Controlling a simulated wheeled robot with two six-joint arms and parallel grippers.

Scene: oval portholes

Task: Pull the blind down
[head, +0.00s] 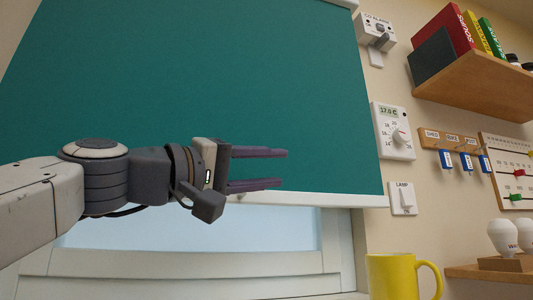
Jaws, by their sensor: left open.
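The teal blind (230,80) hangs across the upper and middle part of the window in the head view. Its pale bottom bar (330,199) runs along its lower edge, partly hidden behind my left gripper. My left gripper (284,168) reaches in from the left, in front of the blind and just above the bottom bar. Its two purple fingers are apart, one above the other, with nothing between them. I cannot tell how far the fingers are from the blind. My right gripper does not show.
Below the blind is the window's bare pane (190,235) and white frame (200,262). A yellow mug (391,278) stands at lower right. The right wall holds a thermostat (394,131), lamp switch (402,198), CO alarm (376,32), key rack (455,141) and a wooden book shelf (475,88).

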